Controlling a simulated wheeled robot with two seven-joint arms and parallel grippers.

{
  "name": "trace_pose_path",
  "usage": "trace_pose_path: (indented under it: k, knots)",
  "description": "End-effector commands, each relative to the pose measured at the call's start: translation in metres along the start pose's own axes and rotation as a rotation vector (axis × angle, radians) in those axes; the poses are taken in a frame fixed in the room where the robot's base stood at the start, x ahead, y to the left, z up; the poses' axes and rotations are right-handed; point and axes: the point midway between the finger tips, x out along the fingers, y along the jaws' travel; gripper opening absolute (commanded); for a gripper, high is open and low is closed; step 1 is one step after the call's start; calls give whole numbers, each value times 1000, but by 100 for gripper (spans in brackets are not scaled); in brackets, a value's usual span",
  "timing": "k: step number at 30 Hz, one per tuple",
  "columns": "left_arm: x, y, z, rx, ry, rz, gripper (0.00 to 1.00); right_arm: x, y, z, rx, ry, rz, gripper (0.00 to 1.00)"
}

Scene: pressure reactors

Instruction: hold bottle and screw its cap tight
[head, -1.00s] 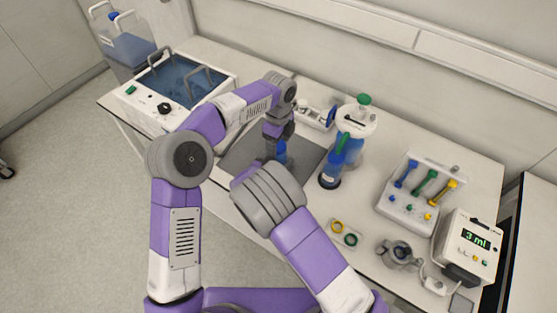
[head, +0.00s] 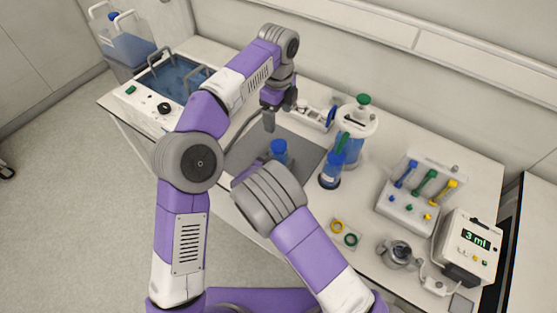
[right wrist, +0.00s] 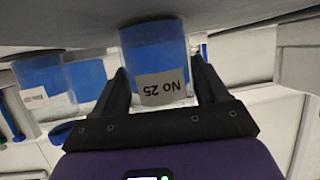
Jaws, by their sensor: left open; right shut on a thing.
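The bottle (head: 280,158) stands on the dark grey mat (head: 245,152) with its blue cap (head: 278,146) on top. In the right wrist view the bottle (right wrist: 153,55) shows blue contents and an upside-down label reading "No 25". My right gripper (right wrist: 163,85) is shut on it, one finger on each side. In the head view my right forearm hides this grip. My left gripper (head: 280,118) is open and empty, above and a little behind the cap, clear of it. Whether the cap is tight cannot be told.
A blue water bath (head: 172,85) is at left. A rack with coloured handles (head: 412,200) and a "3 ml" display unit (head: 470,250) are at right.

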Motion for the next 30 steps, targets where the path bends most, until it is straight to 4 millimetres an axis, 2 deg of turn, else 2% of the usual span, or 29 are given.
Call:
trace_pose_path:
  k: [6, 7, 12, 20, 23, 30]
  knots:
    - [0, 0, 0, 0, 0, 1, 82, -1, -2, 1, 0, -2, -4, 0]
    - [0, 0, 0, 0, -1, 1, 82, -1, -2, 1, 0, -2, -4, 75]
    - [0, 0, 0, 0, -1, 0, 82, -1, -1, 1, 0, -2, -4, 100]
    - [0, 0, 0, 0, -1, 0, 82, -3, -1, 0, 0, -1, -3, 100]
    - [-4, 0, 0, 0, -1, 0, 82, -14, -2, -1, 0, -1, -5, 100]
    - [-13, 0, 0, 0, -1, 0, 82, -55, -2, -1, -1, -1, -6, 100]
